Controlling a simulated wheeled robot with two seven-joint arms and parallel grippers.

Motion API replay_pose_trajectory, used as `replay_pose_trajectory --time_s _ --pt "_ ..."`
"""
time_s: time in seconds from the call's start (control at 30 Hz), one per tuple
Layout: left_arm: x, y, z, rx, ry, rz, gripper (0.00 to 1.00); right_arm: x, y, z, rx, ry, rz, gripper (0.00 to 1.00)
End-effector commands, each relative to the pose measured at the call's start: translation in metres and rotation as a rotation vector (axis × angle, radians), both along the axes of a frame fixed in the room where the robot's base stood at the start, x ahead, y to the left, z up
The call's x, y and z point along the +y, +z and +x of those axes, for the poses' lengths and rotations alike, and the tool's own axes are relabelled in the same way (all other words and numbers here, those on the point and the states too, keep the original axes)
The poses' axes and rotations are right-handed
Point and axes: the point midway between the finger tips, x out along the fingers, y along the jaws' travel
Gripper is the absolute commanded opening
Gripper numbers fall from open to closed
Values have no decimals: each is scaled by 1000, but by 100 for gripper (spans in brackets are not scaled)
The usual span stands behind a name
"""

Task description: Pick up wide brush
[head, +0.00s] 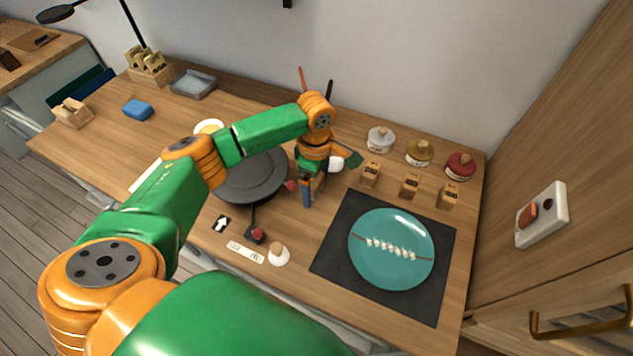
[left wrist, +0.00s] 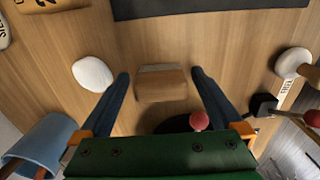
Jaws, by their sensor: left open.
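My left gripper (head: 312,191) reaches down over the middle of the bench, just right of the dark round plate. In the left wrist view its two dark blue fingers (left wrist: 160,76) are open and apart. A tan wooden block-like piece with a paler edge (left wrist: 160,86) shows between the fingers, with a gap on each side. It may be the wide brush, but I cannot tell for sure. In the head view the gripper mostly hides it. Thin handles, one red (head: 302,79) and one black, stand up behind my arm. My right gripper is not in view.
A white rounded piece (left wrist: 93,73) and a red knob (left wrist: 199,121) are close to the fingers. A blue cup (left wrist: 38,146) stands nearby. A teal plate with a mended seam (head: 391,272) lies on a dark mat (head: 334,263) to the right. Jars and small boxes stand behind it.

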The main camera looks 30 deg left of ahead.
Motion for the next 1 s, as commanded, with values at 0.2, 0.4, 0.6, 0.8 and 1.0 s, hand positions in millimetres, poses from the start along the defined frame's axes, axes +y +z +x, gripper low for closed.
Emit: replay_pose_trajectory --time_s 0.2,0.4,0.6,0.8,1.0 --pt "0 0 0 -1 -1 -1 76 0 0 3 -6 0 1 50" --pt "0 0 0 -1 -1 -1 22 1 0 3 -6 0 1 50" --pt "0 1 0 -1 -1 -1 15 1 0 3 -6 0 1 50" --pt "-1 15 2 -4 0 -3 15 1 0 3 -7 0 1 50" --pt "-9 56 -18 -5 -7 -3 15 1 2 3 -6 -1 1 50"
